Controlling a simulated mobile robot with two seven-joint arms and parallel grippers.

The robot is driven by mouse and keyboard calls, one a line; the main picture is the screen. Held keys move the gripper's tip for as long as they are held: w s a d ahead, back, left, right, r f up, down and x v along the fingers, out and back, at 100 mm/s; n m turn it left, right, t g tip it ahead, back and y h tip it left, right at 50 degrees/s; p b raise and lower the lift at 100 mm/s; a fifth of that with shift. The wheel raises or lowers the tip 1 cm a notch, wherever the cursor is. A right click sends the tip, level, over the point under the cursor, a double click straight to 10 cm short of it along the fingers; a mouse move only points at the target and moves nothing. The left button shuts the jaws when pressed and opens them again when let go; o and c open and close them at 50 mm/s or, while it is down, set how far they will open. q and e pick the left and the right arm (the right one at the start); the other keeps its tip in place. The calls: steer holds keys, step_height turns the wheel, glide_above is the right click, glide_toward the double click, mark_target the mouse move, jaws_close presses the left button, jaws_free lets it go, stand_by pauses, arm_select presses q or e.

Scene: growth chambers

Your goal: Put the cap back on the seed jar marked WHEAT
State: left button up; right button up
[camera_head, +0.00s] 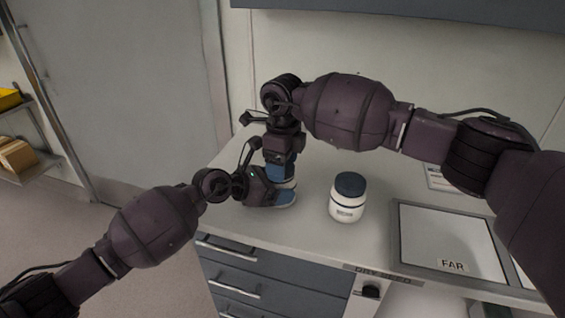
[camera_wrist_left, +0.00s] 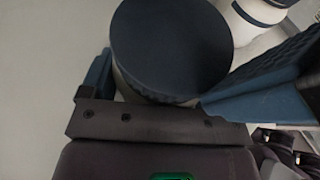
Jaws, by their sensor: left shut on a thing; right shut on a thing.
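My left gripper (camera_head: 277,199) is low at the worktop, shut around a pale jar (camera_head: 289,183) that is mostly hidden by the grippers. My right gripper (camera_head: 281,168) points down from directly above, its blue fingers shut at the jar's top. The left wrist view shows a dark blue round cap (camera_wrist_left: 170,45) close up, with a pale strip of jar at its edge, between blue fingers. I cannot tell whether the cap is seated or slightly apart. No marking shows on this jar.
A second white jar (camera_head: 346,209) with a dark blue cap stands upright to the right, its label too small to read. Drawers (camera_head: 246,262) are below the front edge.

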arm_select(q)
steer(key=shift+w+d+r, duration=0.1)
arm_select(e)
steer(key=shift+s, duration=0.15)
stand_by(0.5)
steer(key=shift+a+r, duration=0.1)
steer(key=shift+r, duration=0.35)
stand_by(0.3)
arm_select(q)
steer(key=shift+d, duration=0.15)
arm_select(e)
steer(key=shift+d+f, duration=0.2)
steer(key=shift+f, duration=1)
stand_by(0.4)
steer(key=shift+r, duration=0.4)
steer(key=shift+r, duration=0.5)
arm_select(q)
steer(key=shift+a, duration=0.2)
arm_select(e)
steer(key=shift+a+r, duration=0.1)
steer(key=shift+r, duration=0.1)
stand_by(0.4)
